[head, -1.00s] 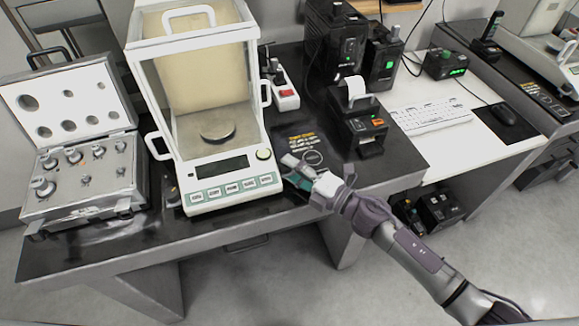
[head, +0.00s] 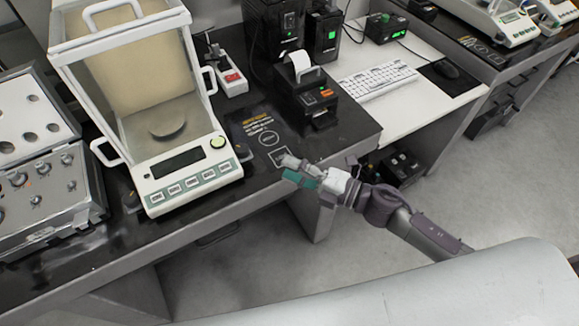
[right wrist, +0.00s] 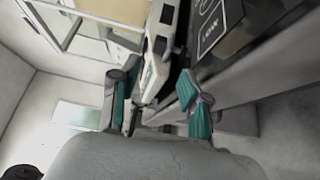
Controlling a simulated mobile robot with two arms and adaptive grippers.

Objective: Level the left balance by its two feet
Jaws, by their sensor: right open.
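The left balance (head: 190,187) stands on the dark table, a white body with a glass draft shield, a round pan (head: 168,131) and a green button. A dark foot knob (head: 241,151) shows at its right front corner and another (head: 131,199) at its left front corner. My right gripper (head: 296,170) is open and empty at the table's front edge, to the right of the balance and apart from it. In the right wrist view the open fingers (right wrist: 158,108) frame the balance's white front edge (right wrist: 155,62) beyond them. My left gripper is out of view.
A printer (head: 305,98) and black boxes (head: 272,30) stand behind to the right. A small device with a red switch (head: 232,77) is behind the balance. Printed table markings (head: 262,138) lie on clear tabletop.

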